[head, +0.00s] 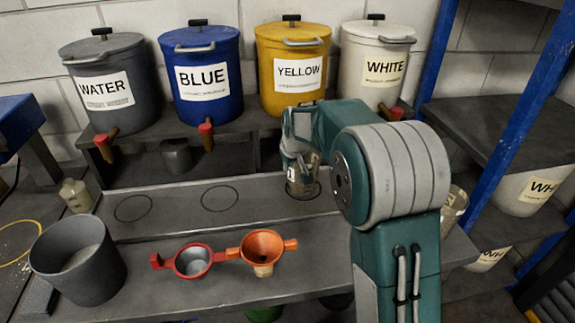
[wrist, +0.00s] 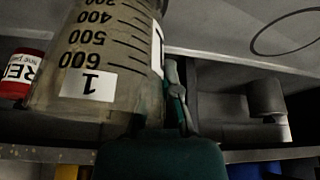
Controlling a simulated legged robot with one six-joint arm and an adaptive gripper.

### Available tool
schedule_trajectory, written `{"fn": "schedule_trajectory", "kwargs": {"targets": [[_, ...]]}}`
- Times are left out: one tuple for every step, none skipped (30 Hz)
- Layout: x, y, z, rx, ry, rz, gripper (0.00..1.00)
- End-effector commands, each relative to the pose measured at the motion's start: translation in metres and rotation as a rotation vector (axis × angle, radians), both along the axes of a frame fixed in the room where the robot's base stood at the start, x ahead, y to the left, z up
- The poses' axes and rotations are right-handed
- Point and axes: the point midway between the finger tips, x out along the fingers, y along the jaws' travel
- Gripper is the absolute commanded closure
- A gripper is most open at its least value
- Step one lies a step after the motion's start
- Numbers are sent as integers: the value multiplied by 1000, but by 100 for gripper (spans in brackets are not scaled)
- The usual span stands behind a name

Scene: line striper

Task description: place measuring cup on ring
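The clear measuring cup (head: 304,180), with a 600 scale and a label "1", stands upright at the right-hand ring (head: 318,193) on the grey shelf. I cannot tell whether its base touches the shelf. In the wrist view the cup (wrist: 95,70) fills the left, appearing upside down. My gripper (head: 297,160) is at the cup, and a grey finger (wrist: 177,100) lies against its side. It looks shut on the cup; the other finger is hidden. Two more rings, the middle ring (head: 220,198) and the left ring (head: 133,208), are empty.
Buckets marked WATER (head: 103,90), BLUE (head: 203,80), YELLOW (head: 297,72) and WHITE (head: 381,73) stand behind, with taps below. A red holder (head: 193,260), an orange funnel (head: 262,248) and a dark bucket (head: 78,262) are in front. Another clear vessel (head: 454,205) stands right of my arm.

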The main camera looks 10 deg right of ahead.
Motion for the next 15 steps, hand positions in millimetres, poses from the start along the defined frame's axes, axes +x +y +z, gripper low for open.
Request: {"fn": "schedule_trajectory", "kwargs": {"targets": [[0, -1, -2, 0, 0, -1, 100], [1, -1, -2, 0, 0, -1, 100], [1, -1, -2, 1, 0, -1, 100], [1, -1, -2, 1, 0, -1, 100], [1, -1, -2, 0, 0, -1, 100], [1, -1, -2, 0, 0, -1, 100], [1, -1, -2, 0, 1, -1, 88], [1, 0, -2, 0, 1, -1, 74], [1, 0, -2, 0, 1, 0, 57], [1, 0, -2, -1, 1, 0, 57], [1, 0, -2, -1, 1, 0, 57], [1, 0, -2, -1, 1, 0, 57], [1, 0, -2, -1, 1, 0, 57], [1, 0, -2, -1, 1, 0, 57], [1, 0, -2, -1, 1, 0, 57]]}}
